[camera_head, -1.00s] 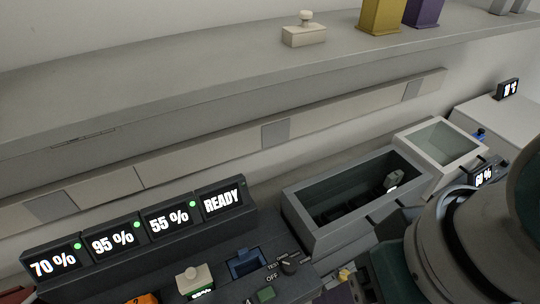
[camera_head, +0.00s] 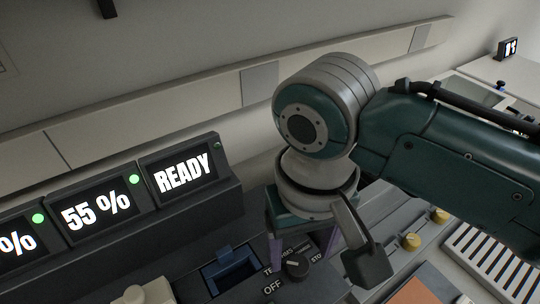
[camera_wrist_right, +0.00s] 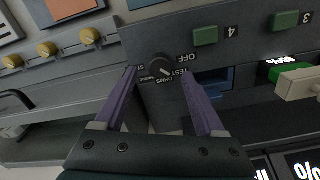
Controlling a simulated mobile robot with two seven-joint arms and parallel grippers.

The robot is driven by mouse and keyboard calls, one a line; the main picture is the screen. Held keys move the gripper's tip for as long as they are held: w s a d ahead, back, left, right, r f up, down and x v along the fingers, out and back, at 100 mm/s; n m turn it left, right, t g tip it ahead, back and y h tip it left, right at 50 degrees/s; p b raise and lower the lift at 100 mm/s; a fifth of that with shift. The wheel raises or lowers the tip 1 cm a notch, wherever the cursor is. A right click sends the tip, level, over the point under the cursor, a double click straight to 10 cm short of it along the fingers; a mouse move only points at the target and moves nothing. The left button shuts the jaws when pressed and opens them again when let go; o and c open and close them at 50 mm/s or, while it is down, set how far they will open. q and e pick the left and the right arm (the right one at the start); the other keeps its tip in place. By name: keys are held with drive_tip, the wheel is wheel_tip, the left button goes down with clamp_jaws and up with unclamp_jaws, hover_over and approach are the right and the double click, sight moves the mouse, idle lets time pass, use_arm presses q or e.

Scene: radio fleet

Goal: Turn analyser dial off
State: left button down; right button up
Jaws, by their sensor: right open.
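The analyser dial (camera_head: 295,265) is a round black knob on the dark panel, with white labels around it, among them OFF and TEST. It also shows in the right wrist view (camera_wrist_right: 160,66), where a thin light mark on its face seems to point towards the lower-right labels; the exact setting is unclear. My right gripper (camera_wrist_right: 158,76) is open, its two purple fingers on either side of the dial. In the head view the right gripper (camera_head: 306,254) points down over the dial, partly hidden by my wrist. Whether the fingers touch the knob I cannot tell. My left gripper is out of view.
A READY screen (camera_head: 181,174) and a 55 % screen (camera_head: 95,212) stand left of the dial. A blue slot (camera_head: 231,268) lies beside it. Green buttons (camera_wrist_right: 206,36) and yellow knobs (camera_head: 411,242) are on nearby panels.

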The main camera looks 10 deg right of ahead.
sight(299, 265)
drive_tip(key=shift+f+b, duration=0.35)
drive_tip(key=shift+f, duration=1.45)
drive_tip(key=shift+c, duration=0.2)
clamp_jaws()
